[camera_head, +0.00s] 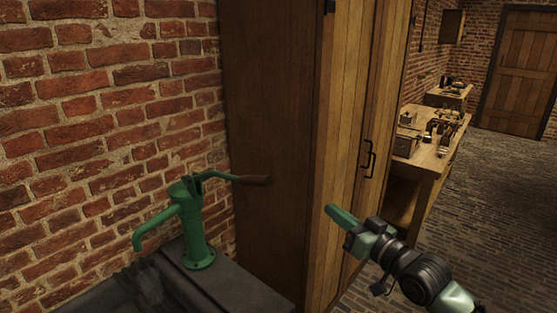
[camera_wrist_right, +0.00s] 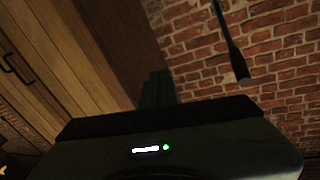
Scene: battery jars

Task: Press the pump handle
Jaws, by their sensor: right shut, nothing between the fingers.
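A green hand pump (camera_head: 192,222) with a curved spout stands on a dark ledge at the lower left of the head view. Its pump handle (camera_head: 253,180) sticks out to the right and ends in a brown wooden grip. My right gripper (camera_head: 331,212) is shut and empty, to the right of the handle and a little lower in the picture, apart from it. In the right wrist view, the handle (camera_wrist_right: 240,68) hangs into the picture at the upper right, and the shut fingers (camera_wrist_right: 157,88) show at the centre, clear of it. My left gripper is not in view.
A tall wooden cabinet (camera_head: 345,120) with a dark door handle stands behind the pump and my right gripper. A brick wall (camera_head: 110,110) is at the left. The pump's dark ledge (camera_head: 235,290) is below. A workbench (camera_head: 440,155) with several items stands farther back at the right.

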